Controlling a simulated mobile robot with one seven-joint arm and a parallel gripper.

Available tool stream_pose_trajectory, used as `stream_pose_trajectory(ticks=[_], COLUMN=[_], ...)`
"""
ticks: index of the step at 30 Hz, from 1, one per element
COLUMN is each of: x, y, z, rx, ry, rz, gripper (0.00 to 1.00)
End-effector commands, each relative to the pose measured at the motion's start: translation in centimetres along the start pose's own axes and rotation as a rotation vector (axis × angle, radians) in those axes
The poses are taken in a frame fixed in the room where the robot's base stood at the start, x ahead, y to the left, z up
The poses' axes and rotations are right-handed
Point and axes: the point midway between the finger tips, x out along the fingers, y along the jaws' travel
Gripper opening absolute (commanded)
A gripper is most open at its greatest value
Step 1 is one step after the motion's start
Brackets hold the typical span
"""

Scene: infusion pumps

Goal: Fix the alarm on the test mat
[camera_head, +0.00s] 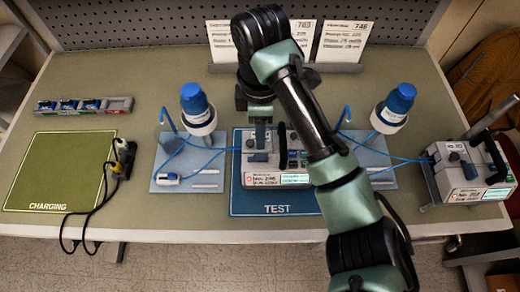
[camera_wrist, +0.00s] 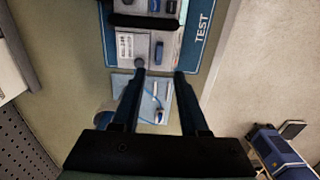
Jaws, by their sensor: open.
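The blue test mat (camera_head: 262,208) lies at the middle of the bench's front. A pale infusion pump (camera_head: 274,182) with a dark handle stands on it, with a lit screen and a small reddish light at its front. My arm covers its right part. My gripper (camera_head: 262,148) points down over the pump's left part. In the wrist view my gripper (camera_wrist: 159,74) has its two fingers apart with nothing held. The pump's top (camera_wrist: 130,46) and a blue part (camera_wrist: 158,50) on it show just beyond the fingertips. I cannot tell whether a finger touches the pump.
A green charging mat (camera_head: 55,175) lies left, beside a black cable with plugs (camera_head: 122,160). Light blue trays (camera_head: 165,165) with blue-capped bottles (camera_head: 197,106) flank the test mat. Another pump (camera_head: 470,170) is at right, joined by blue tubing. Cards (camera_head: 342,42) stand behind.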

Motion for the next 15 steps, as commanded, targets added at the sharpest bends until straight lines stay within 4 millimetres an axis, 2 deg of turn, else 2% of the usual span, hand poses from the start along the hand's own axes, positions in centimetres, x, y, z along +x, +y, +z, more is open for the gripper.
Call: stream_pose_trajectory(ticks=[1, 6, 11, 15], x=[1.8, 5.5, 7.9, 9.1], y=[-0.1, 0.0, 0.0, 0.1], z=[-0.2, -0.2, -0.1, 0.0], rx=[0.001, 0.001, 0.001, 0.003], ry=[0.005, 0.005, 0.003, 0.001], rz=[-0.003, -0.001, 0.0, 0.002], gripper=[0.44, 0.44, 0.44, 0.44])
